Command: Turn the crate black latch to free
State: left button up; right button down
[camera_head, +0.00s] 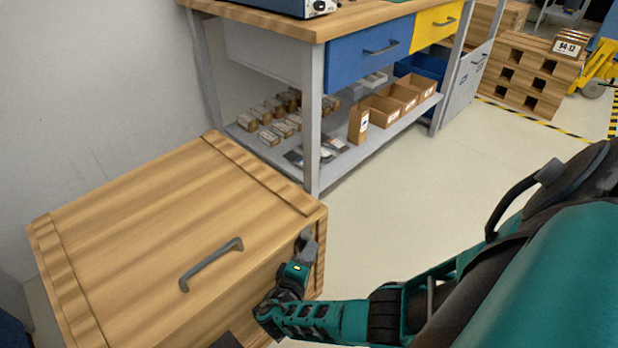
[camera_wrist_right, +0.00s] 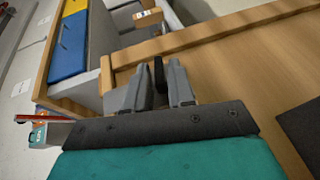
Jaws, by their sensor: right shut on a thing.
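The wooden crate (camera_head: 150,225) stands at the left in the head view, with its lid down and a grey handle (camera_head: 211,264) on top. My right gripper (camera_head: 306,248) is at the crate's front face, near the right corner just below the lid edge. In the right wrist view, the gripper (camera_wrist_right: 158,80) is shut on the black latch (camera_wrist_right: 158,70), which shows as a narrow dark piece between the two grey fingers. Most of the latch is hidden by the fingers, so its exact angle is hard to tell. My left gripper is out of view.
A workbench (camera_head: 313,120) with blue and yellow drawers stands behind the crate, its lower shelf holding small boxes. A dark panel (camera_wrist_right: 302,130) is on the crate's front face. Wooden pallets (camera_head: 530,75) stand at the back right. The floor right of the crate is clear.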

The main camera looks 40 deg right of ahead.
jog(key=shift+s, duration=0.1)
dwell(0.4)
jog(key=c, duration=1.2)
grip_release()
